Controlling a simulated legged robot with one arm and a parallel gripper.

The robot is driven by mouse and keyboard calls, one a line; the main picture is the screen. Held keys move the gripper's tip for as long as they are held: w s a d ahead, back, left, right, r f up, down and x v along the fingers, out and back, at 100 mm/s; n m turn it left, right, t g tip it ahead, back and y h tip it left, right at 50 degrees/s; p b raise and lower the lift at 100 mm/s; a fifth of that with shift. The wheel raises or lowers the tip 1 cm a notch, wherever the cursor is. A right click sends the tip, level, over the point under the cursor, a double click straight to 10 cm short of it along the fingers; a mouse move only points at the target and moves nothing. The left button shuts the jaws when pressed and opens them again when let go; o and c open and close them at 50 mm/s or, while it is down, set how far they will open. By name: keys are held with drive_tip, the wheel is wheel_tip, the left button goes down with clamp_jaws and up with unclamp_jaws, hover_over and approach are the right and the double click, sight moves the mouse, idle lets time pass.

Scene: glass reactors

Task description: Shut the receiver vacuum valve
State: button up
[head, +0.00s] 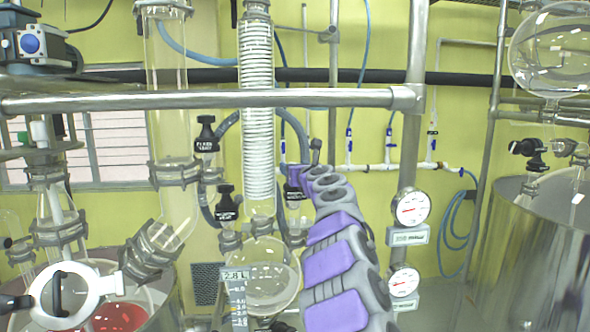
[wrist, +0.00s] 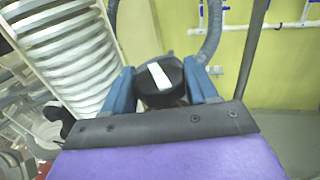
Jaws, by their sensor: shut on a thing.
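The receiver vacuum valve shows in the wrist view as a round black knob (wrist: 174,72) with a white bar across its face. The bar is near upright, its top leaning a little left. My gripper (wrist: 161,84) has its two blue fingers on either side of the knob, shut on it. In the head view my purple and grey arm reaches up to my gripper (head: 297,172), right of the white coil condenser. A partly hidden label (head: 293,192) shows just below it; the knob itself is mostly hidden there by my gripper.
Two other black valve knobs, an upper one (head: 206,133) and a lower one (head: 226,203), stand left of the coil condenser (head: 257,110). A metal rail (head: 200,99) crosses above. A round glass flask (head: 268,280) hangs below. Pressure gauges (head: 411,207) stand right of my arm.

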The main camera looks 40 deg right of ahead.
drive_tip(key=shift+w+a, duration=0.1)
drive_tip(key=shift+c, duration=0.6)
drive_tip(key=m+g+h+p, duration=0.1)
drive_tip(key=h, duration=0.1)
drive_tip(key=m+g+h+p, duration=0.1)
drive_tip(key=h+p, duration=0.1)
drive_tip(key=shift+a+r+m, duration=0.1)
drive_tip(key=shift+r+m, duration=0.05)
drive_tip(key=shift+m, duration=0.25)
drive_tip(key=m+g+h+p, duration=0.1)
drive_tip(key=m+h+p, duration=0.1)
drive_tip(key=p, duration=0.1)
drive_tip(key=shift+g+p, duration=0.3)
drive_tip(key=shift+g, duration=0.1)
drive_tip(key=m+g+h+p, duration=0.3)
drive_tip(key=p, duration=0.5)
drive_tip(key=shift+g, duration=0.3)
drive_tip(key=shift+f+g+h+p, duration=0.2)
drive_tip(key=shift+g+h+p, duration=0.15)
drive_tip(key=shift+p, duration=0.4)
drive_tip(key=shift+f, duration=0.1)
drive_tip(key=o, duration=0.7)
drive_tip(key=shift+m, duration=0.3)
drive_tip(key=shift+o, duration=0.2)
drive_tip(key=shift+d+b, duration=0.2)
drive_tip(key=shift+b, duration=0.7)
drive_tip(key=shift+n+t+b, duration=0.4)
drive_tip(key=shift+t+b, duration=0.05)
drive_tip(key=shift+b, duration=0.05)
